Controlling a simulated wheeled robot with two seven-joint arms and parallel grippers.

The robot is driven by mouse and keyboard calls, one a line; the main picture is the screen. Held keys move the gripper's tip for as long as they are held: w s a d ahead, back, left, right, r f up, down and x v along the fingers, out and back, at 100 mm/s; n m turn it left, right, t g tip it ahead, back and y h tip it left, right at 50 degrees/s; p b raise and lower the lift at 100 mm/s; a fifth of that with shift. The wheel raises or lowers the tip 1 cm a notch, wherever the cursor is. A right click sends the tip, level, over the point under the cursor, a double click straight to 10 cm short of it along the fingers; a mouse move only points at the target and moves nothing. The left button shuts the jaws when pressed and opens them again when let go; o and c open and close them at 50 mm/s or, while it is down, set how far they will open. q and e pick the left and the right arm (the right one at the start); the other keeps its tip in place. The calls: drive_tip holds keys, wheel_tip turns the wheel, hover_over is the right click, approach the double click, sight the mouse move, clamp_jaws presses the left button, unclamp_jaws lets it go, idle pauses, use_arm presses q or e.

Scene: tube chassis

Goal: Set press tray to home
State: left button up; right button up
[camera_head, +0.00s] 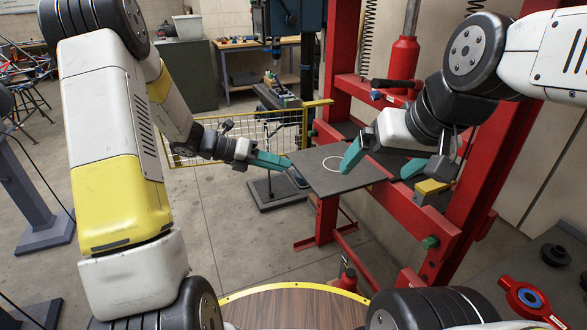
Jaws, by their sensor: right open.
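The press tray (335,183) is a flat dark grey plate with a white circle on it. It sticks out to the left from the red press frame (345,60). My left gripper (288,163) has its teal fingertips at the tray's left corner. Whether they touch or grip the tray cannot be told, and the fingers overlap from this angle. My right gripper (377,172) is open, with its teal fingers spread. One finger is over the tray near the white circle, the other by the press's right side. The tray's inner end is partly hidden by my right gripper.
A yellow-framed mesh guard (303,130) stands behind my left gripper. A red cylinder (403,62) hangs in the press above the tray. A yellow-topped block (432,188) sits on the right rail. A round wooden-topped surface (290,310) is in front.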

sight(293, 177)
use_arm(q)
drive_tip(key=w+a+f+n+t+h, duration=0.1)
drive_tip(key=w+a+f+n+t, duration=0.25)
drive_tip(key=w+f+n, duration=0.55)
drive_tip(key=d+f, duration=0.1)
drive_tip(key=d, duration=0.1)
drive_tip(key=w+d+f+n, duration=0.1)
drive_tip(key=d, duration=0.2)
drive_tip(key=d+f+n, duration=0.1)
drive_tip(key=d, duration=0.1)
drive_tip(key=shift+w+d+t, duration=0.2)
drive_tip(key=shift+t, duration=0.15)
clamp_jaws()
